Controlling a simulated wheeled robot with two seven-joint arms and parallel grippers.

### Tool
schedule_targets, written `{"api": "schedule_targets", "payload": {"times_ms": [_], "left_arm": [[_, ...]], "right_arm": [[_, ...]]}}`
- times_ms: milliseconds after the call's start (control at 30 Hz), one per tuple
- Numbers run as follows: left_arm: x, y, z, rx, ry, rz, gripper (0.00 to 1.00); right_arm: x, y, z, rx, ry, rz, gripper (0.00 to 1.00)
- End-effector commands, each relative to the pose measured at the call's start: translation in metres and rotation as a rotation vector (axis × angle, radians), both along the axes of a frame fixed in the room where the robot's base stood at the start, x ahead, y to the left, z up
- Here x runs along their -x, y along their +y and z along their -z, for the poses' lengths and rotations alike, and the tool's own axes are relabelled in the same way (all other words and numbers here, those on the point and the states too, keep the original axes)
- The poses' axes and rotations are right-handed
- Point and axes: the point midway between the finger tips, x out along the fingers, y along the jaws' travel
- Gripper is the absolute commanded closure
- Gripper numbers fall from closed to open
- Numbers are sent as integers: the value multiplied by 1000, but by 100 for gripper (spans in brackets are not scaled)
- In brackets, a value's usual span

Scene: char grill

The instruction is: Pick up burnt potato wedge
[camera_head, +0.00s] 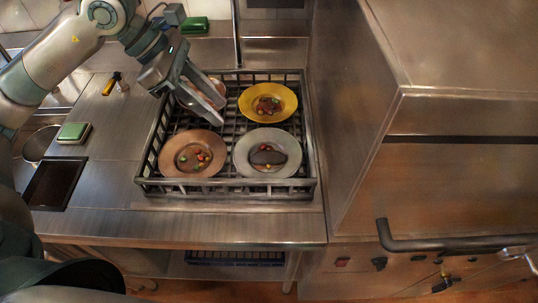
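A black basket rack (227,190) on the steel counter holds several plates of food. A grey plate (243,168) at its front right has a dark, flat piece (267,157) on it and small coloured bits. A brown plate (168,160) at the front left and a yellow plate (288,112) at the back right also carry small food bits. I cannot tell which bit is the burnt potato wedge. My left gripper (220,114) is open above the rack's back left, its fingers apart with nothing visible between them. It partly hides another plate (217,86). My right gripper is not in view.
A large steel cabinet (355,140) with a dark handle (450,243) stands right of the rack. A green sponge (73,131) and a dark tray (56,185) are at the left. A green box (194,25) is behind. The counter left of the rack is mostly clear.

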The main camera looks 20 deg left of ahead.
Motion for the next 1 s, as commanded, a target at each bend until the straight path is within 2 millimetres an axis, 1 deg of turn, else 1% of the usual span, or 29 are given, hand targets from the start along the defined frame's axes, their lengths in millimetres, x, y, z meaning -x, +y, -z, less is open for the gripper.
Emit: {"api": "schedule_targets", "payload": {"times_ms": [267,467,567,600,733,867,1000], "left_arm": [[0,-1,0,0,1,1,66],[-2,-8,10,1,3,2,66],[-3,-14,20,1,3,2,66],[-4,-18,25,1,5,2,66],[-7,-31,45,2,6,2,66],[-11,-43,65,1,5,1,66],[-14,-55,84,1,3,1,66]], "right_arm": [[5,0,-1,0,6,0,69],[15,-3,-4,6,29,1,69],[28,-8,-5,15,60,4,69],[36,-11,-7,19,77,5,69],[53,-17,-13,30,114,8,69],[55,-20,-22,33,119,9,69],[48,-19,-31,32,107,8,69]]}}
